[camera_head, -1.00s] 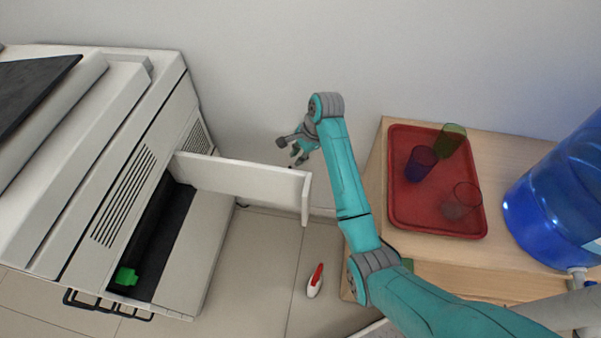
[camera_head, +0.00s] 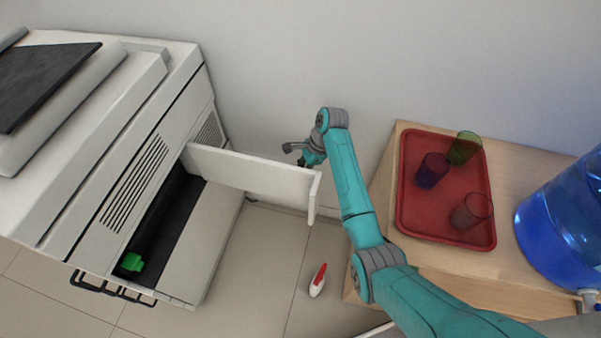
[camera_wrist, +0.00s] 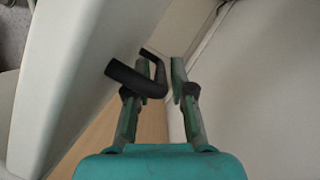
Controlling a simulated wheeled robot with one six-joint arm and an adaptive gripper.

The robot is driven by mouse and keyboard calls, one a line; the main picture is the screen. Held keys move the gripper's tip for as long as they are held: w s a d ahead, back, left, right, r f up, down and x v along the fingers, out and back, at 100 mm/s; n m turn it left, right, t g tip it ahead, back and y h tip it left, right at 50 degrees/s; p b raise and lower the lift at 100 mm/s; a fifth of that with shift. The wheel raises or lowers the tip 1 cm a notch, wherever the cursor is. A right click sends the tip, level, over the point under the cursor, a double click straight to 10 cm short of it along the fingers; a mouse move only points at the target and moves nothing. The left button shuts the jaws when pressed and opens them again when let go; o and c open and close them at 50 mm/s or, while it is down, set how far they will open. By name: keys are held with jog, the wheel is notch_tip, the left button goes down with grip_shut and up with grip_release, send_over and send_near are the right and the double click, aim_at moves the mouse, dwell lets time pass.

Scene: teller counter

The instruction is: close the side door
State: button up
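The side door (camera_head: 250,171) is a white panel standing open from the side of a large white machine (camera_head: 186,98). It juts out to the right over the floor, with a short bent lip at its free end. My gripper (camera_head: 307,158) is on the wall side of the door, close to the free end, and the door partly hides it. Whether it touches the door cannot be told. In the wrist view, its two fingers (camera_wrist: 158,70) are apart. A dark bent bar shows by the left finger, and I cannot tell what it belongs to.
The machine's dark opening (camera_head: 165,220) holds a green piece (camera_head: 131,262). A wooden table (camera_head: 520,160) at right carries a red tray (camera_head: 448,225) with several cups and a blue water bottle (camera_head: 560,225). A red-and-white object (camera_head: 317,281) lies on the floor.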

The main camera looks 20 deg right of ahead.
jog(key=shift+a+f, duration=0.25)
jog(key=shift+f, duration=0.3)
grip_shut()
jog(key=shift+s, duration=0.1)
